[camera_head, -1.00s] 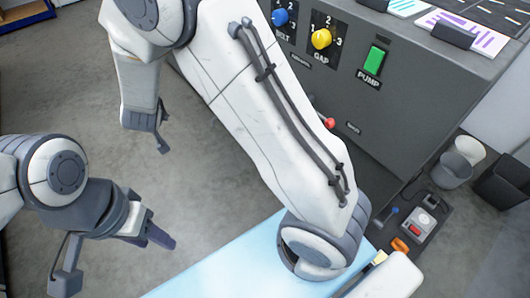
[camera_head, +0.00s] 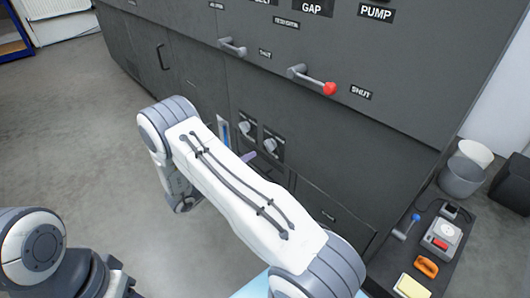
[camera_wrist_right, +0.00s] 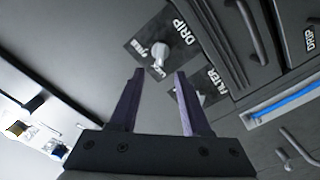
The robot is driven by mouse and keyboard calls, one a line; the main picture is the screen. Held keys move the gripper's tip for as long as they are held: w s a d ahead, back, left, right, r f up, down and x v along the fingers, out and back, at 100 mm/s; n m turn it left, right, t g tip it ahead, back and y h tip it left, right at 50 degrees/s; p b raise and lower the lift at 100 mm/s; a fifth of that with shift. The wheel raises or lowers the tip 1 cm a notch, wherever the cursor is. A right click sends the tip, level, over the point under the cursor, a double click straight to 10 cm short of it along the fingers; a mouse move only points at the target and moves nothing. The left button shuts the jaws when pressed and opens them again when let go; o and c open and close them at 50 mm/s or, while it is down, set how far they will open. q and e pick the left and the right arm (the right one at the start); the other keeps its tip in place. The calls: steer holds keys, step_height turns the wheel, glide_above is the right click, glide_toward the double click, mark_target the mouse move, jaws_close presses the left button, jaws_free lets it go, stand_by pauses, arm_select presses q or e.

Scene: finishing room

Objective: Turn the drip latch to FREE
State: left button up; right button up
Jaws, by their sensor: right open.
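The drip latch (camera_wrist_right: 160,50) is a pale knob on a dark plate lettered DRIP on the machine's front. In the head view it appears to be the right one of two small latches (camera_head: 270,145). The filter latch (camera_wrist_right: 197,96) sits beside it, partly hidden behind a finger. My right gripper (camera_wrist_right: 157,75) is open and empty, its dark purple fingers pointing at the panel near both latches, not visibly gripping either. The drip latch's setting is too small to read. My left gripper (camera_head: 122,284) is cut off at the bottom left; its fingers do not show.
The grey machine has a red-tipped lever (camera_head: 329,88) and a grey lever (camera_head: 232,47) above the latches. A blue-striped gauge (camera_wrist_right: 285,106) and a drawer handle (camera_wrist_right: 252,32) are close by. A dark tray (camera_head: 383,262) with tools stands at right. Floor at left is clear.

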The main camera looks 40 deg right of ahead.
mark_target(266, 146)
steer(key=d+b, duration=0.1)
steer(key=d, duration=0.1)
steer(key=d+b, duration=0.1)
steer(key=d, duration=0.2)
steer(key=d+b, duration=0.1)
steer(key=d, duration=0.1)
steer(key=shift+w+d+f, duration=0.15)
steer(key=shift+w+d, duration=0.1)
steer(key=shift+w, duration=0.05)
steer(key=shift+w+d+b, duration=0.1)
steer(key=shift+d+b, duration=0.2)
steer(key=shift+d, duration=0.3)
jaws_close()
